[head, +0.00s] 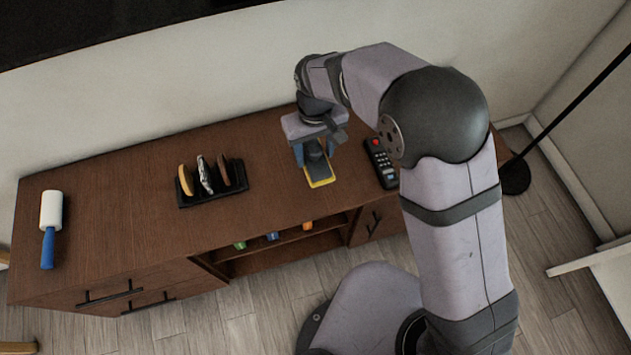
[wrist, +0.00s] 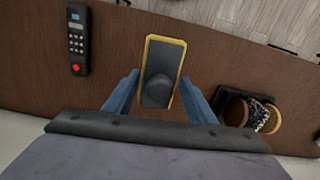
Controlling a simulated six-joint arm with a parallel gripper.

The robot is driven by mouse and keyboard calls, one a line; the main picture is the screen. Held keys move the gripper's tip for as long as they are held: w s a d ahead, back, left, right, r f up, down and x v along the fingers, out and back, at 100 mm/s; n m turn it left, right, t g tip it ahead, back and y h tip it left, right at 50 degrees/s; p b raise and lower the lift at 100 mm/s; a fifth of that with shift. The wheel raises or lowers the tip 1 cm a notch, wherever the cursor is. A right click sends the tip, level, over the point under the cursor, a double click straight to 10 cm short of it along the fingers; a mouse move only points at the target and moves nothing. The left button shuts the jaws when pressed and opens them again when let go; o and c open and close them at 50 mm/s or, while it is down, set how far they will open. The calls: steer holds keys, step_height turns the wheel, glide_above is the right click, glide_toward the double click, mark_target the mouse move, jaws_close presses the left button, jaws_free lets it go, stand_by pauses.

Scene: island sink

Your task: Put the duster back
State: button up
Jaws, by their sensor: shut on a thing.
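The duster (head: 320,180) is a flat block with a yellow edge and a dark raised grip. My gripper (head: 314,152) is above the sideboard with its blue fingers on either side of that grip, shut on the duster. In the wrist view the duster (wrist: 165,52) shows between the two fingers of my gripper (wrist: 160,80), its long side pointing away from the palm. I cannot tell whether its underside touches the wood. A black slotted rack (head: 212,198) stands to the left, holding a few upright flat items; it also shows in the wrist view (wrist: 232,108).
A black remote (head: 381,163) with a red button lies close right of the duster. A lint roller (head: 50,228) with a blue handle lies at the sideboard's left end. The sideboard top (head: 120,195) is clear between roller and rack. A wall stands behind.

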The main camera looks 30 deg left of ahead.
steer(key=shift+s+d+f, duration=0.1)
steer(key=shift+s+d, duration=0.05)
steer(key=shift+d, duration=0.05)
steer(key=shift+f+p, duration=0.45)
steer(key=shift+f, duration=4.5)
steer(key=o, duration=1.4)
steer(key=shift+f, duration=0.1)
step_height(320, 180, up, 12)
steer(key=shift+r+b, duration=0.15)
steer(key=shift+b, duration=0.45)
